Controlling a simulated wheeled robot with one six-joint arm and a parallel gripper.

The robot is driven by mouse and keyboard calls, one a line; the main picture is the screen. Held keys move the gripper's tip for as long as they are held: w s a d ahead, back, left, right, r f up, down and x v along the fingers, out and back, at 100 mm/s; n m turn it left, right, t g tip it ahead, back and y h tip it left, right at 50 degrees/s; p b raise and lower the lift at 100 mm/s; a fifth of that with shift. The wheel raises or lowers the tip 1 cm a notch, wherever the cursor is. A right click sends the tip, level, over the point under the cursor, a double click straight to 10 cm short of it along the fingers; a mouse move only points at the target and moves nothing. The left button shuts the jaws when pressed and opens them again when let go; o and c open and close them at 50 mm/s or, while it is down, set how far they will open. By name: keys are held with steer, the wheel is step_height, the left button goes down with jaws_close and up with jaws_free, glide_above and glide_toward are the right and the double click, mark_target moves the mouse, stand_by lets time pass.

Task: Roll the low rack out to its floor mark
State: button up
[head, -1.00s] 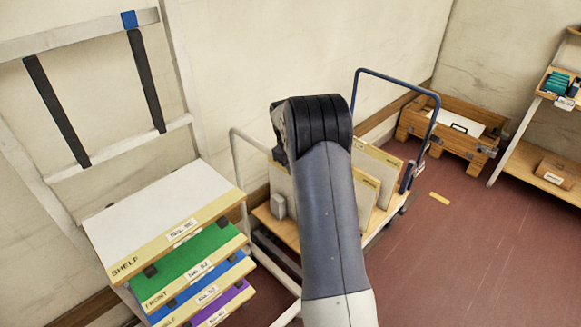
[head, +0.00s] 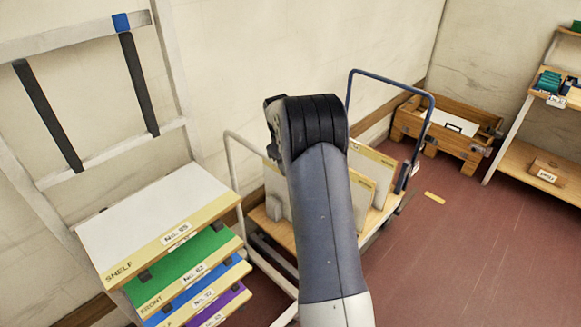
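The low rack looks to be the wheeled wooden platform (head: 262,222) in the middle, near the wall. It has a blue tube handle (head: 392,80) at its far end and a pale tube frame at its near end. Several pale panels (head: 372,165) with yellow edges stand on it. A short yellow strip (head: 434,197) lies on the red floor just right of its far end; it may be the floor mark. My arm rises in front of the rack and hides its middle. My gripper is hidden behind the arm, so its hold cannot be seen.
A tall pale frame with labelled shelves (head: 160,215) in white, green, blue and purple stands at left. A wooden crate (head: 470,150) sits at the back wall. A wooden shelf unit (head: 515,160) stands at right. The red floor (head: 460,260) at lower right is clear.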

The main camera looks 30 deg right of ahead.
step_height(320, 180, up, 9)
steer(key=a+b, duration=0.1)
steer(key=shift+s+a, duration=0.3)
steer(key=shift+a, duration=0.05)
steer(key=f, duration=0.3)
steer(key=f+p, duration=0.1)
steer(key=f, duration=0.3)
steer(key=d+f, duration=0.1)
steer(key=f, duration=0.2)
steer(key=shift+w+f, duration=0.2)
steer(key=shift+f, duration=0.2)
steer(key=shift+s+a, duration=0.15)
steer(key=shift+a, duration=0.25)
steer(key=shift+a, duration=0.1)
